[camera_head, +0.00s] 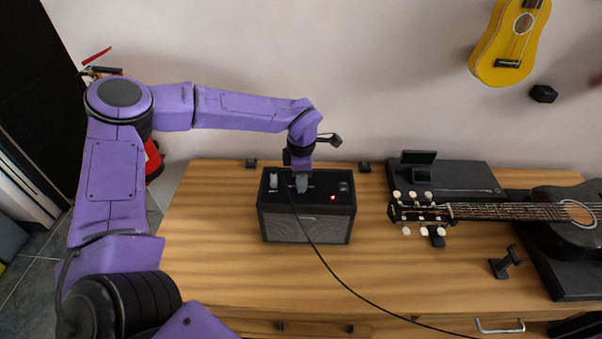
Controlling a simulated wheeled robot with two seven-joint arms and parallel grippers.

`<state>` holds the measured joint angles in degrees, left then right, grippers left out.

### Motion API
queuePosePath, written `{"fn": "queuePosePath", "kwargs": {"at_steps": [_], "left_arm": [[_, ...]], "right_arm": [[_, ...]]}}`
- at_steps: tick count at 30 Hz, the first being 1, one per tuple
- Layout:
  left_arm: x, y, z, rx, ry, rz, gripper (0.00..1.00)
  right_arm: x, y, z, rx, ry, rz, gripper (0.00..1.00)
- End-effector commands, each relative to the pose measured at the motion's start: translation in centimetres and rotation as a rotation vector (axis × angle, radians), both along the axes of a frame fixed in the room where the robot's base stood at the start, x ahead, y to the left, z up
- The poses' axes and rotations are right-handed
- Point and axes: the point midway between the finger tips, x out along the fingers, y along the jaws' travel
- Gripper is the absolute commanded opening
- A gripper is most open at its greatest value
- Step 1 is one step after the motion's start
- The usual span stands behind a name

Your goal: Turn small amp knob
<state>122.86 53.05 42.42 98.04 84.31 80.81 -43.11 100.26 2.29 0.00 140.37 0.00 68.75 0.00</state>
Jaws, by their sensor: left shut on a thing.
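The small black amp (307,223) stands on the wooden table, its grey speaker front facing me. A red light glows on its top panel, and a pale switch or knob (273,181) shows at the top left. My left gripper (301,184) reaches down onto the middle of the top panel. It is shut on a small amp knob, which its fingers hide. My right gripper is not in view.
A black cable runs from the amp across the table (220,270) to the front right. A dark guitar (575,212) lies at the right, with a black case (450,178) behind its neck. A yellow ukulele (510,40) hangs on the wall. The table left of the amp is clear.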

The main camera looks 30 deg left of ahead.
Motion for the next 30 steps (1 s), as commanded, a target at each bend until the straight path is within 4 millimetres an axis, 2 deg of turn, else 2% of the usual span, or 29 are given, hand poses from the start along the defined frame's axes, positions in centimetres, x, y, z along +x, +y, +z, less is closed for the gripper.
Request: {"fn": "queuePosePath", "kwargs": {"at_steps": [9, 22, 23, 24, 25, 30], "left_arm": [[0.09, 0.04, 0.15, 0.001, -0.003, -0.080, 0.00], [0.10, 0.04, 0.10, 0.001, -0.003, -0.087, 0.00], [0.10, 0.04, 0.10, 0.001, -0.003, -0.087, 0.32], [0.10, 0.03, 0.10, 0.001, -0.003, -0.087, 0.45], [0.10, 0.02, 0.09, 0.001, -0.003, -0.087, 0.51], [0.06, 0.01, 0.05, 0.000, -0.002, -0.087, 0.51]], "right_arm": [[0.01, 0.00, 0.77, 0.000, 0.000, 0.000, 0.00], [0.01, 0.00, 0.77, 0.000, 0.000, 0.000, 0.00], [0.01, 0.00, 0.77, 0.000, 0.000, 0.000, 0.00], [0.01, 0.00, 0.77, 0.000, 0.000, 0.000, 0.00], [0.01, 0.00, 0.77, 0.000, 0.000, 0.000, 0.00], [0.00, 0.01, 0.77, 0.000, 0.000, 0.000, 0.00]]}}
